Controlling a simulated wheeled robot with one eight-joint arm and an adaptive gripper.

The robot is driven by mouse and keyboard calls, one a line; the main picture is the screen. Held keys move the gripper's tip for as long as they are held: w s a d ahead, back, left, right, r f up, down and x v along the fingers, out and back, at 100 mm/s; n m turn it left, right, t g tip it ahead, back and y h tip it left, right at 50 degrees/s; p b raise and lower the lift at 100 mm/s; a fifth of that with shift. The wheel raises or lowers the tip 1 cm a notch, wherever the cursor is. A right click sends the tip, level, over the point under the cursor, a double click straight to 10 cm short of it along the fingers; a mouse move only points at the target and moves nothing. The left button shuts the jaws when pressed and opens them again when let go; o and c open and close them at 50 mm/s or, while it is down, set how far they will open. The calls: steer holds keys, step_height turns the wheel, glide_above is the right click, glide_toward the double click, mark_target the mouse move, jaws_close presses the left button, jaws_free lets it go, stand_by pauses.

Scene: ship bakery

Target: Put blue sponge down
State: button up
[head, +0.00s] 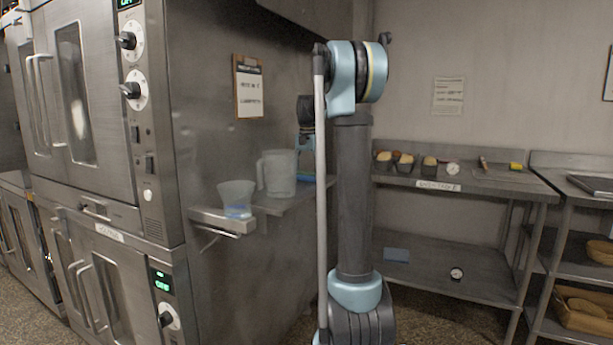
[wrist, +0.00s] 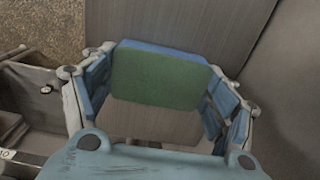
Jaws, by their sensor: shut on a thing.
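The blue sponge (wrist: 158,80) is between the fingers of my gripper (wrist: 158,95) in the wrist view. Its green face is toward the camera and blue shows along its edge. My gripper is shut on it. In the head view my gripper (head: 306,160) points down behind my arm, at the right end of a small metal side shelf (head: 270,206). A strip of the blue sponge (head: 307,178) shows just under it, low over or at that shelf. My arm partly hides it, and I cannot tell whether it touches the shelf.
A clear jug (head: 277,173) stands on the side shelf, left of my gripper. A beaker with blue liquid (head: 237,198) stands farther left. The oven wall (head: 215,110) rises close by. At right, a metal table (head: 455,187) bears small loaves; a flat blue item (head: 396,254) lies below.

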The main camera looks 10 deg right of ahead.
mark_target(307, 172)
steer(key=shift+f, duration=0.2)
steer(key=o, duration=0.9)
steer(key=shift+o, duration=0.2)
steer(key=shift+r, duration=0.1)
step_height(307, 172, up, 12)
